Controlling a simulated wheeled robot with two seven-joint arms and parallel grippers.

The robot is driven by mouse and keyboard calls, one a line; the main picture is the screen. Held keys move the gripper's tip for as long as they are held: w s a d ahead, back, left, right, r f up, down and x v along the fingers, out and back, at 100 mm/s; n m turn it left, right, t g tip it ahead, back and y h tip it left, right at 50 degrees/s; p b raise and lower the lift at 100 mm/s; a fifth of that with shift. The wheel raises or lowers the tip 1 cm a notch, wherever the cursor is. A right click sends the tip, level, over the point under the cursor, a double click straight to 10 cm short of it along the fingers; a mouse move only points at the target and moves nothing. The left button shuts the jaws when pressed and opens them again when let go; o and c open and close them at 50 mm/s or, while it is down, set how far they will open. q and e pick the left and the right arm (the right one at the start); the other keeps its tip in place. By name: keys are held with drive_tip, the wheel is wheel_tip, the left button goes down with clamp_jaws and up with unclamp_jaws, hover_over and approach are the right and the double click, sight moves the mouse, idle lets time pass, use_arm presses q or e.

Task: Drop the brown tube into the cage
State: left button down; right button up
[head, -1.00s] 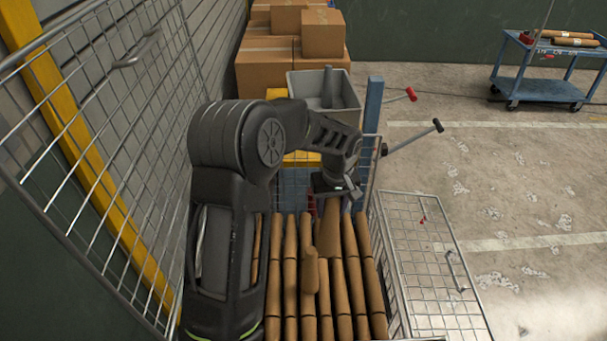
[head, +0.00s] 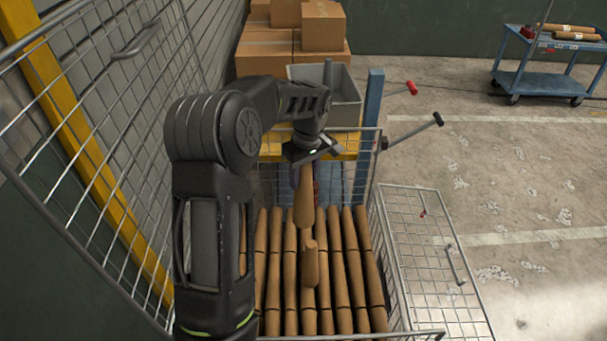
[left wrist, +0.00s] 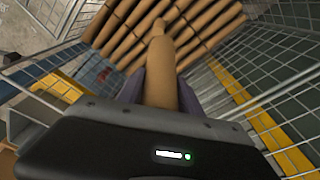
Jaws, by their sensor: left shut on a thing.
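My left gripper (head: 308,165) is shut on a brown tube (head: 306,206), which hangs down from it over the far part of the wire cage (head: 386,292). The same tube (left wrist: 160,75) points away between the fingers in the left wrist view. Several brown tubes (head: 355,262) lie in rows on the cage floor. One shorter-looking tube (head: 310,265) stands out above the rows near the middle. The tube's lower end appears above the rows; its exact height is hard to tell. My right gripper is not in view.
Wire mesh doors stand open at left (head: 95,130) and right (head: 430,260). Behind the cage are a grey bin (head: 345,100), a yellow bar, a blue post (head: 368,130) and stacked cardboard boxes (head: 290,50). A blue cart (head: 545,82) stands far right on open floor.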

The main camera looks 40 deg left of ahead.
sight(306, 168)
use_arm(q)
drive_tip(key=shift+f+b, duration=1.15)
drive_tip(key=shift+f, duration=1)
drive_tip(key=c, duration=0.7)
unclamp_jaws()
drive_tip(key=shift+r, duration=0.1)
drive_tip(key=shift+s+d+r+b, duration=0.1)
drive_tip(key=shift+d+r+b, duration=0.05)
drive_tip(key=shift+r, duration=1.1)
drive_tip(key=shift+w+d+r+b, duration=0.1)
drive_tip(key=shift+d+r, duration=0.05)
drive_tip(key=shift+r, duration=1.15)
drive_tip(key=shift+s+d+r+b, duration=0.1)
drive_tip(key=shift+d+r+b, duration=0.05)
drive_tip(key=shift+r, duration=1.1)
